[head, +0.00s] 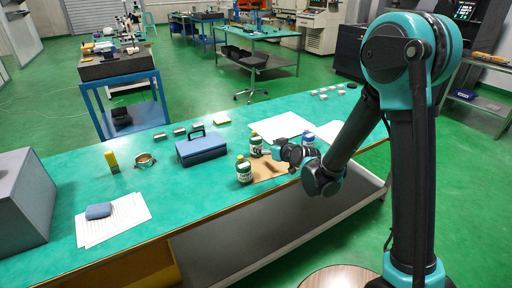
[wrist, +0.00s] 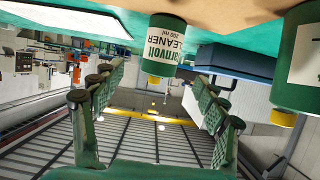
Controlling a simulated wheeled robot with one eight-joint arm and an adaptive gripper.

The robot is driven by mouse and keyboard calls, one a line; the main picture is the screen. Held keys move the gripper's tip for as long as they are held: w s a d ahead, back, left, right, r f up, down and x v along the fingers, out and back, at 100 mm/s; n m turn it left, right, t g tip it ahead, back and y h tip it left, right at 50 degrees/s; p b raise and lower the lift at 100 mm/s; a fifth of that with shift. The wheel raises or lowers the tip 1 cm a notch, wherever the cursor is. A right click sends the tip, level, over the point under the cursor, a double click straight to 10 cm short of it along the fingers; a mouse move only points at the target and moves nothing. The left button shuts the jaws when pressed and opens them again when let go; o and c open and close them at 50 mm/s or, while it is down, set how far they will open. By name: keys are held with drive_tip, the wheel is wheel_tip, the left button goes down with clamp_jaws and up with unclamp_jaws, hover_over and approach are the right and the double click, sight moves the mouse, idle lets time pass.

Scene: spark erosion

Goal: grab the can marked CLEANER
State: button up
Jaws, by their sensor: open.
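The can marked CLEANER (wrist: 167,45) is green with a white label and yellow cap. It appears upside down in the wrist view, ahead between my gripper's fingers (wrist: 157,80) and apart from them. In the head view, it appears to be the rear green can (head: 256,146), standing upright just left of my gripper (head: 276,149). My gripper is open and empty, low over the table. A second green can with a yellow cap (head: 244,171) stands nearer the front edge. It also shows at the right in the wrist view (wrist: 297,65), its label mostly cut off.
The cans stand around a brown sheet (head: 268,173) on the green table. A blue-capped container (head: 308,139) is behind my gripper. A blue toolbox (head: 202,148) stands to the left, with a yellow object (head: 112,162) and metal ring (head: 145,160) farther left.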

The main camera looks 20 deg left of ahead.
sight(259, 142)
drive_tip(key=x, duration=0.3)
drive_tip(key=shift+w+a+f, duration=0.1)
drive_tip(key=shift+w+a, duration=0.05)
drive_tip(key=shift+r+x, duration=0.1)
drive_tip(key=shift+x, duration=1.2)
drive_tip(key=shift+r+x, duration=0.15)
drive_tip(key=shift+x, duration=1.15)
drive_tip(key=shift+a, duration=0.15)
drive_tip(key=c, duration=1.5)
drive_tip(key=shift+o, duration=0.2)
drive_tip(key=shift+r, duration=0.1)
